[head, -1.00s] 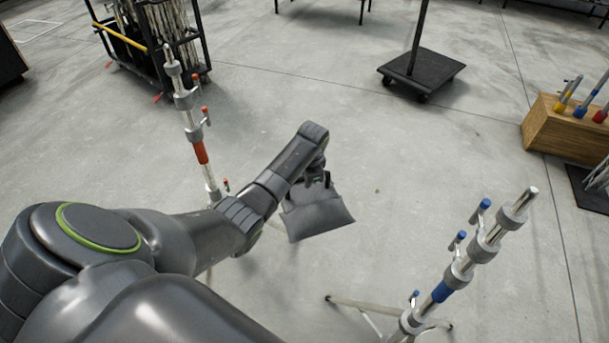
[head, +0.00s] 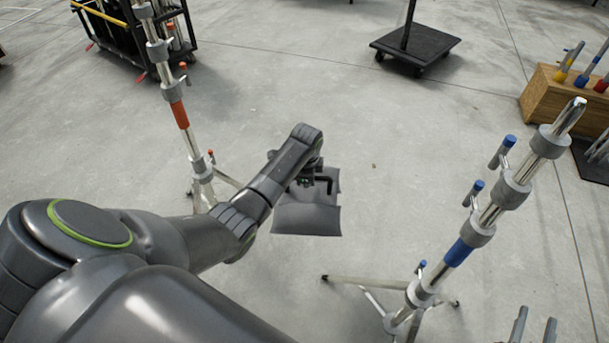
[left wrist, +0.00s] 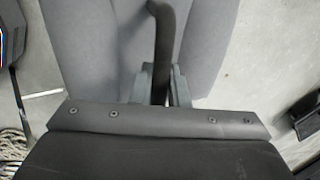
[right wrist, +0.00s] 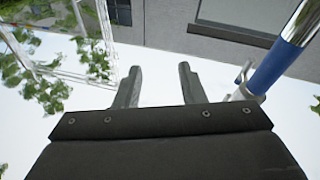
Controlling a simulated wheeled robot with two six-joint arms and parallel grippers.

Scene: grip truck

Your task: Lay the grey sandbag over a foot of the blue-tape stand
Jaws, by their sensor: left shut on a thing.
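The grey sandbag (head: 307,215) hangs in the air below my left gripper (head: 316,182), left of the blue-tape stand. In the left wrist view, my left gripper (left wrist: 160,88) is shut on the bag's dark strap handle, with the grey bag (left wrist: 95,45) behind it. The blue-tape stand (head: 458,252) is upright at right in the head view. One of its feet (head: 350,281) reaches left along the floor, bare and apart from the bag. My right gripper (head: 535,328) is open and empty at the bottom edge; the right wrist view shows its spread fingers (right wrist: 158,88) and the blue tape (right wrist: 270,68).
An orange-tape stand (head: 181,115) stands at left behind my left arm. A black wheeled base (head: 415,48) with a pole is at the back. A wooden box (head: 548,98) of taped tubes is at right. The floor between the stands is clear.

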